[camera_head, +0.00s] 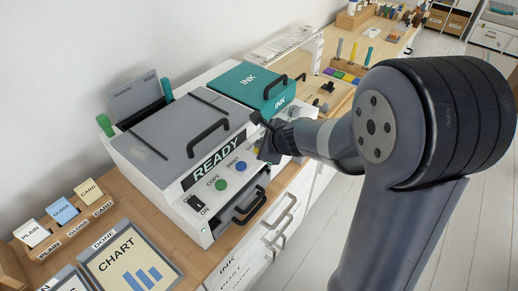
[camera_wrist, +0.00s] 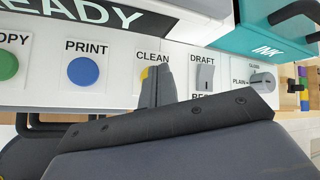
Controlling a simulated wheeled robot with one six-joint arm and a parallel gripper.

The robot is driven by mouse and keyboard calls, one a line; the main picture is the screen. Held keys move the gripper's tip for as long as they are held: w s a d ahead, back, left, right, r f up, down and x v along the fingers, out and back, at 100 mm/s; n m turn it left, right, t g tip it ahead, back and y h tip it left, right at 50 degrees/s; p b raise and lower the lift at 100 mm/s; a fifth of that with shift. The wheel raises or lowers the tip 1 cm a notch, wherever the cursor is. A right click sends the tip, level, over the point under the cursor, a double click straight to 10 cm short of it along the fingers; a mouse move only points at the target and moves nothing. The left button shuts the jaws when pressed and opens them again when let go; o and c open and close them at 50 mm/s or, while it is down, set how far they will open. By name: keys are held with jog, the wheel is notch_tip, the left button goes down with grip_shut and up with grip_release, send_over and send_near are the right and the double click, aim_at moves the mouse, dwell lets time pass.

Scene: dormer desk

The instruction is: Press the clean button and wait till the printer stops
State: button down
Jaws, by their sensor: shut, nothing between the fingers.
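The white and grey printer (camera_head: 150,145) stands on the wooden desk, and its dark display (camera_head: 215,163) reads READY. The yellow clean button (camera_wrist: 144,74), under the label CLEAN, is mostly hidden behind my fingers in the wrist view. A bit of yellow also shows in the head view (camera_head: 256,150). My gripper (camera_wrist: 158,74) is shut and empty, with its fingertips in front of the button. It reaches the front panel from the right in the head view (camera_head: 266,150). I cannot tell whether the tips touch the button.
The blue print button (camera_wrist: 83,71) and green copy button (camera_wrist: 8,65) are left of the clean button. The grey draft switch (camera_wrist: 205,76) and a paper knob (camera_wrist: 262,81) are right of it. The teal ink cover (camera_head: 245,84) is shut. A black handle (camera_head: 250,206) juts out below.

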jog(key=shift+f, duration=0.25)
dwell(0.4)
jog(key=shift+r+p, duration=0.65)
jog(key=shift+r, duration=0.2)
notch_tip(320, 180, up, 5)
jog(key=p, duration=0.5)
jog(key=shift+r, duration=0.1)
dwell(0.5)
